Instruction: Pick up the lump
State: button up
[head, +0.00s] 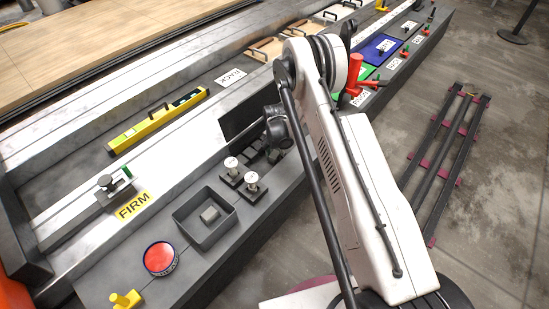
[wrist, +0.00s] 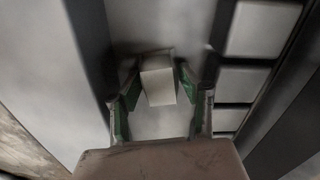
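A small grey lump (head: 209,214) lies in a square dark tray (head: 186,220) in the head view. In the wrist view, a pale grey block (wrist: 158,84) sits between the two green-padded fingertips of my gripper (wrist: 159,76). I cannot tell whether this block is the same lump. The fingertips are very close to its left and right sides, and blur hides whether they touch it. My gripper's fingers are not clear in the head view, where my arm covers much of the bench.
The bench holds a red-topped round tin (head: 160,258), two white-topped knobs (head: 252,181), a yellow level (head: 157,121) and a FIRM label (head: 133,205). In the wrist view, pale square panels (wrist: 246,84) run along the right. A dark rail frame (head: 448,160) lies on the floor.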

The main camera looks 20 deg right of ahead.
jog(key=c, duration=0.7)
jog(key=shift+r, duration=0.1)
